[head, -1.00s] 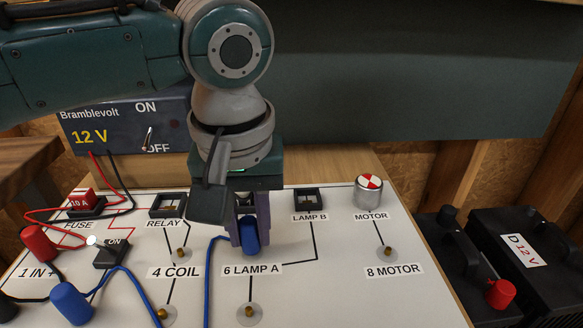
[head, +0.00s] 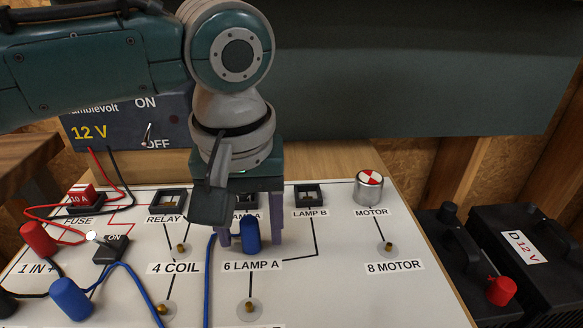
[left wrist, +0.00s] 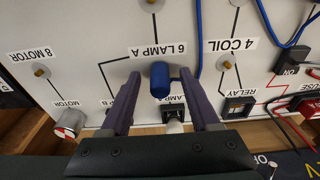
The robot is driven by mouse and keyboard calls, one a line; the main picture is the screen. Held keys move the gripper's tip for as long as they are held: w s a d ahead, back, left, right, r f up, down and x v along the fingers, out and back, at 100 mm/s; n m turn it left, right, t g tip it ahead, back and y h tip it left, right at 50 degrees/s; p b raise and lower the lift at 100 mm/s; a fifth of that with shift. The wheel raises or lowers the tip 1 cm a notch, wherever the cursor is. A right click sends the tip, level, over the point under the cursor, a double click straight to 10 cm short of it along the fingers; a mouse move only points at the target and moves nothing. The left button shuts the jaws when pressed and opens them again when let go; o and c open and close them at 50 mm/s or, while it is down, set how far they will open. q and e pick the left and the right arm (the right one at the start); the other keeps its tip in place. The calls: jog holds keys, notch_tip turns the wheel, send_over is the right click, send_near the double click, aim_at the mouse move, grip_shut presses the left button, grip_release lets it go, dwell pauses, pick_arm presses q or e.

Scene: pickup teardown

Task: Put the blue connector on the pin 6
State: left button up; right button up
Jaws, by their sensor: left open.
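The blue connector (head: 250,236) stands upright on the white board (head: 340,290), just above the "6 LAMP A" label, where pin 6 belongs. Pin 6 itself is hidden beneath it. A blue wire runs from it toward the board's front. My left gripper (head: 251,242) is open, with one purple finger on each side of the connector and gaps to both. The left wrist view shows the same connector (left wrist: 160,82) between the spread fingers of my left gripper (left wrist: 161,76). My right gripper is not in view.
Brass pins show at 4 COIL (head: 182,250), 8 MOTOR (head: 388,247) and in front of the 6 label (head: 250,308). Another blue connector (head: 71,299) and a red one (head: 38,238) are at left. The motor (head: 369,188) stands at the back right. The board's right side is mostly clear.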

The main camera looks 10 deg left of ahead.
pick_arm(q)
notch_tip(320, 180, up, 9)
jog(key=s+p, duration=0.1)
jog(key=p, duration=0.1)
jog(key=s+d+r+m+h+p, duration=0.2)
jog(key=s+d+m+h+p, duration=0.2)
jog(key=s+d+p, duration=0.4)
jog(key=s+a+r+m+t+y+p, duration=0.1)
jog(key=s+a+r+y+p, duration=0.15)
jog(key=s+a, duration=0.4)
jog(key=s+a+r+t+y+p, duration=0.1)
jog(key=s+a+p, duration=0.2)
jog(key=s+a, duration=0.35)
notch_tip(320, 180, up, 37)
jog(key=w+a+p, duration=0.1)
jog(key=a+p, duration=0.1)
jog(key=p, duration=3.5)
jog(key=shift+w+r, duration=0.2)
jog(key=shift+w, duration=0.1)
